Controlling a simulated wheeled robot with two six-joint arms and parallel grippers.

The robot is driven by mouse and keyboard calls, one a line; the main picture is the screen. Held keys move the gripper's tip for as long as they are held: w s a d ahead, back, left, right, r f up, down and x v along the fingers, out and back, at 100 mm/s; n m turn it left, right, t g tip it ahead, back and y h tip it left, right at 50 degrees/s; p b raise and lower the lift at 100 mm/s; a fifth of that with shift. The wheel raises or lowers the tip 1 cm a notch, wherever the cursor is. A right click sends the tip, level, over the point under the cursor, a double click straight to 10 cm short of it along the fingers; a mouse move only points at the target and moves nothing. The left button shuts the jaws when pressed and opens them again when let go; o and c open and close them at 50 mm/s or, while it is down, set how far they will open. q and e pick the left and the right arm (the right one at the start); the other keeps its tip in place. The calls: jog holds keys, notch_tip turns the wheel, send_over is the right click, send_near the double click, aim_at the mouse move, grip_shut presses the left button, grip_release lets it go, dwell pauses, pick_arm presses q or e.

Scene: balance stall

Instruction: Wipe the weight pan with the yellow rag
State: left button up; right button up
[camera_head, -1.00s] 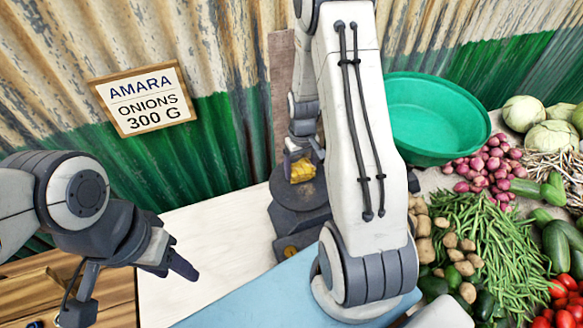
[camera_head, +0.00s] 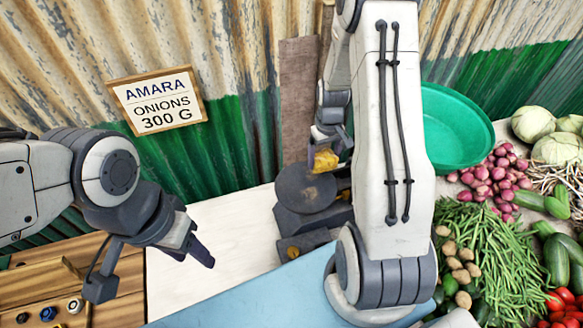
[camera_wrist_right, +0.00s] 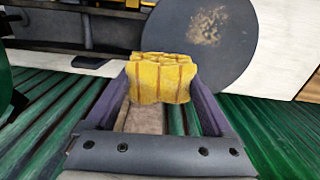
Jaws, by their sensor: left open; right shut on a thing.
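The yellow rag (camera_head: 325,161) is held between the fingers of my right gripper (camera_head: 322,152), which is shut on it. The rag also shows in the right wrist view (camera_wrist_right: 160,80), bunched between both fingers (camera_wrist_right: 163,92). The weight pan (camera_head: 298,190) is a dark round disc on a dark scale base (camera_head: 305,222). In the right wrist view the pan (camera_wrist_right: 175,50) has a tan, dusty smudge (camera_wrist_right: 208,26) on it. The rag is at the pan's back right edge; I cannot tell if they touch. My left gripper (camera_head: 152,274) is open and empty, left of the scale.
A corrugated wall with a sign (camera_head: 157,100) stands behind the scale. A green basin (camera_head: 455,130) and vegetables lie to the right. A wooden tray (camera_head: 60,290) with small weights is at lower left. The pale tabletop (camera_head: 235,230) left of the scale is clear.

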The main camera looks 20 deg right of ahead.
jog(key=shift+r+p, duration=1.15)
jog(key=shift+r, duration=0.75)
